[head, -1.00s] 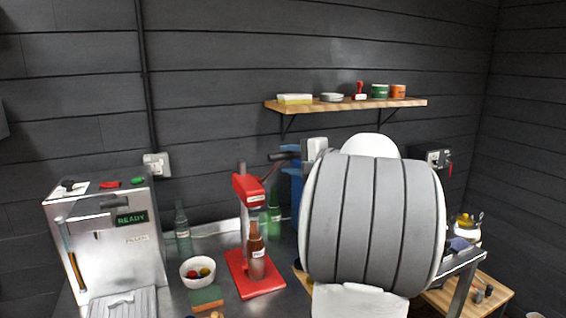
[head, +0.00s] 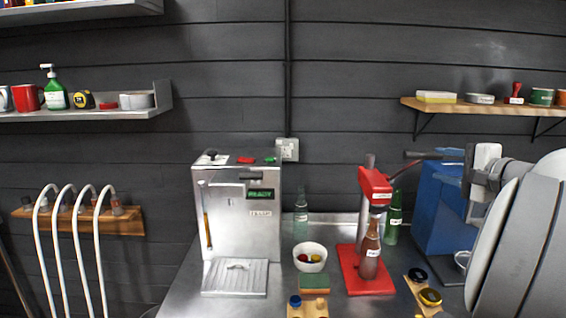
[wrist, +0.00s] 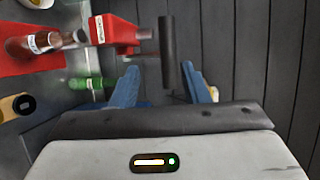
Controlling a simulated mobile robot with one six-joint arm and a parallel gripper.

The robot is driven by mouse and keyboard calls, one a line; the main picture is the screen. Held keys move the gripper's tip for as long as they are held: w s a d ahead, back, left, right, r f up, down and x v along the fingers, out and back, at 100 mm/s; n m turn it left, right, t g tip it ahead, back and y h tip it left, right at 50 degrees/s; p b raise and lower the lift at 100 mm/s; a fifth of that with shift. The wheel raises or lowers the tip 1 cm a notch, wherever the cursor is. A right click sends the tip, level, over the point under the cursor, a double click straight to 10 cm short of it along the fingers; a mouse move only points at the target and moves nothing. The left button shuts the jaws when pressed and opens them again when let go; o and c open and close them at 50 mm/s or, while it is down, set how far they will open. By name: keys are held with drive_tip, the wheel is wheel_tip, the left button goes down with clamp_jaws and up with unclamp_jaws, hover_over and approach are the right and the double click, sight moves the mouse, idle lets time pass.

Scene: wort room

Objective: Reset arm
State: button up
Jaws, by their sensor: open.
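My gripper (wrist: 160,72) shows in the wrist view with two blue fingers apart and nothing held between them. A black lever handle (wrist: 167,50) appears in the gap, beyond the fingertips; I cannot tell how far off it is. It belongs to the red bottle capper (head: 375,187), which stands on the steel bench with a brown bottle (head: 370,252) in it. In the head view my arm is at the right edge, reaching left toward the handle (head: 440,154), and its fingers are hard to make out.
A blue box-like thing (head: 438,205) stands behind the arm. A green bottle (head: 392,222) is beside the capper. A steel filling machine (head: 235,215), a white bowl (head: 310,266) and a green sponge (head: 314,283) sit to the left. Wall shelves (head: 75,114) hang above.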

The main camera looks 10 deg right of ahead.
drive_tip(key=s+a+f+n+g+y, duration=0.1)
drive_tip(key=a+f+n+g, duration=0.4)
drive_tip(key=a, duration=0.6)
drive_tip(key=s+a+f+n+g+y, duration=0.1)
drive_tip(key=a+f+g, duration=0.1)
drive_tip(key=a+f, duration=0.6)
drive_tip(key=s+a+f+n+g+h, duration=0.5)
drive_tip(key=s+a+f+n, duration=0.5)
drive_tip(key=s, duration=0.6)
drive_tip(key=a+f, duration=0.1)
drive_tip(key=a, duration=0.1)
drive_tip(key=shift+a+g, duration=0.4)
